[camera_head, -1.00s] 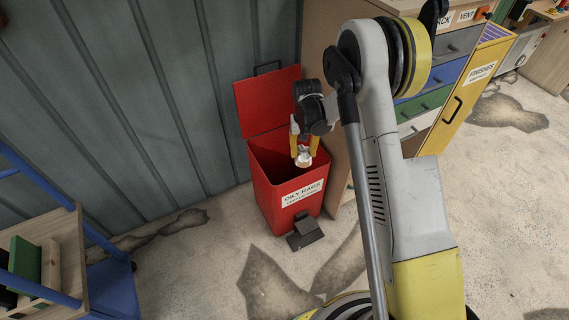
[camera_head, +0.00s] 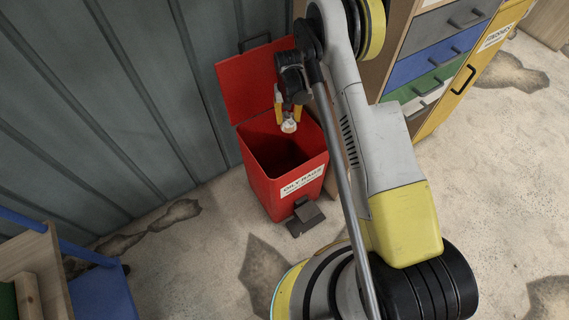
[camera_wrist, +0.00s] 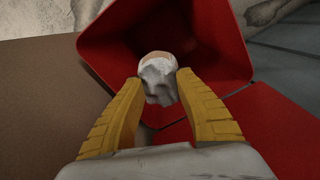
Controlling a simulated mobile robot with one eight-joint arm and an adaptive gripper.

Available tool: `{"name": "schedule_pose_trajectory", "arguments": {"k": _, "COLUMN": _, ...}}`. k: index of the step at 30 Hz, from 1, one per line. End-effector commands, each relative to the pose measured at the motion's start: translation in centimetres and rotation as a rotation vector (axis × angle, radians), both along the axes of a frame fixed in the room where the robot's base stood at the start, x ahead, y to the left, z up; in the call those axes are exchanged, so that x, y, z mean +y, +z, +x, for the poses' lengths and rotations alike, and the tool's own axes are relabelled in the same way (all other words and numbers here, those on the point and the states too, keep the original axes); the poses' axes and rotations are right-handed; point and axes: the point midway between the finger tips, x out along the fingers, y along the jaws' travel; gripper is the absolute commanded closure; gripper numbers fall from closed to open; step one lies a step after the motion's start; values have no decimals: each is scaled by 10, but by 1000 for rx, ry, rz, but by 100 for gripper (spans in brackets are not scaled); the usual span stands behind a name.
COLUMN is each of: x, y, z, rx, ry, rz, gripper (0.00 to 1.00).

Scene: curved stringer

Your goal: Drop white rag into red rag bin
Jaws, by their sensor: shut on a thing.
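The red rag bin (camera_head: 285,178) stands on the floor against the grey wall, its lid (camera_head: 254,77) tipped open at the back and its label reading OILY RAGS. My gripper (camera_head: 289,116) hangs over the bin's opening with its yellow fingers pointing down. It is shut on the white rag (camera_head: 289,126), a small crumpled bundle with a tan patch. In the wrist view the white rag (camera_wrist: 158,82) sits between the fingertips, with the dark inside of the red bin (camera_wrist: 225,40) behind it. The bin's floor is in shadow.
A cabinet with coloured drawers (camera_head: 436,70) stands to the right of the bin. A black pedal (camera_head: 304,216) sticks out at the bin's front foot. A blue-framed wooden shelf (camera_head: 32,262) is at the lower left. The concrete floor (camera_head: 190,265) between is clear.

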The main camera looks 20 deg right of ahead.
Motion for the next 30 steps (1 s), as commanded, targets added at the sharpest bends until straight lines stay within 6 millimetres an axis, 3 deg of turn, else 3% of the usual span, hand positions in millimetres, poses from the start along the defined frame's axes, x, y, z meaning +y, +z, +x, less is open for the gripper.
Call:
{"name": "schedule_pose_trajectory", "arguments": {"k": 6, "x": 0, "y": -27, "z": 0, "rx": 0, "ry": 0, "rz": 0, "gripper": 97}}
{"name": "schedule_pose_trajectory", "arguments": {"k": 16, "x": 0, "y": -30, "z": 0, "rx": 0, "ry": 0, "rz": 0, "gripper": 97}}
{"name": "schedule_pose_trajectory", "arguments": {"k": 17, "x": 0, "y": -30, "z": 0, "rx": 0, "ry": 0, "rz": 0, "gripper": 50}}
{"name": "schedule_pose_trajectory", "arguments": {"k": 18, "x": 0, "y": -30, "z": 0, "rx": 0, "ry": 0, "rz": 0, "gripper": 39}}
{"name": "schedule_pose_trajectory", "arguments": {"k": 30, "x": 0, "y": -23, "z": 0, "rx": 0, "ry": 0, "rz": 0, "gripper": 39}}
